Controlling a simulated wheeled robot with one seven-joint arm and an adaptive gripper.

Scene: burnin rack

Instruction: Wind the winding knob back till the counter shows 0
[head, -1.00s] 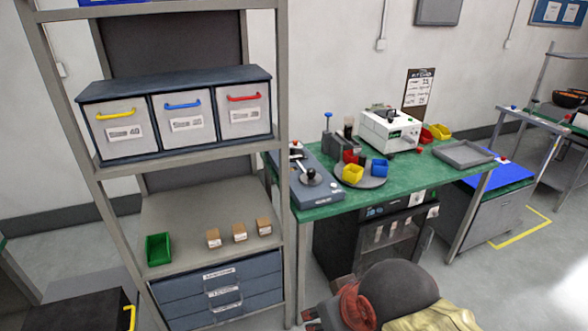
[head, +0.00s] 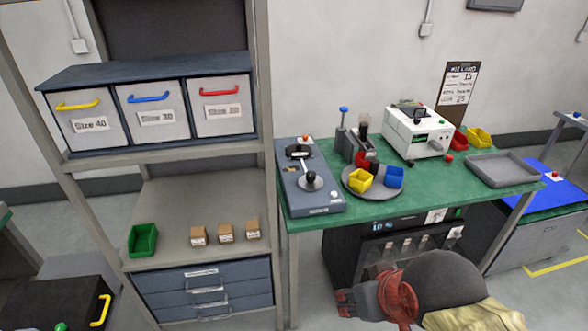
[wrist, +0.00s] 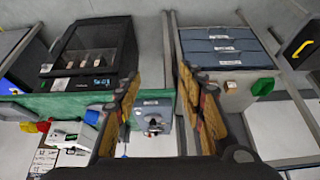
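A blue-grey flat unit (head: 318,196) lies on the left end of the green bench. It carries a black knob (head: 310,177) on a pale disc and a dark piece behind it. I cannot tell for sure that this is the winding knob, and no counter digits are readable. The unit also shows in the wrist view (wrist: 150,104), between and beyond my fingers. My gripper (wrist: 160,82) is open and empty, with its fingers well apart. In the head view my gripper (head: 346,302) is low in front of the bench, apart from the unit.
The green bench (head: 440,190) also holds a white machine (head: 415,133) with a red knob, a round tray (head: 372,190) with yellow and blue bins, and a grey tray (head: 502,170). A shelf rack post (head: 262,120) stands close left of the unit. A black cabinet (head: 350,262) is under the bench.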

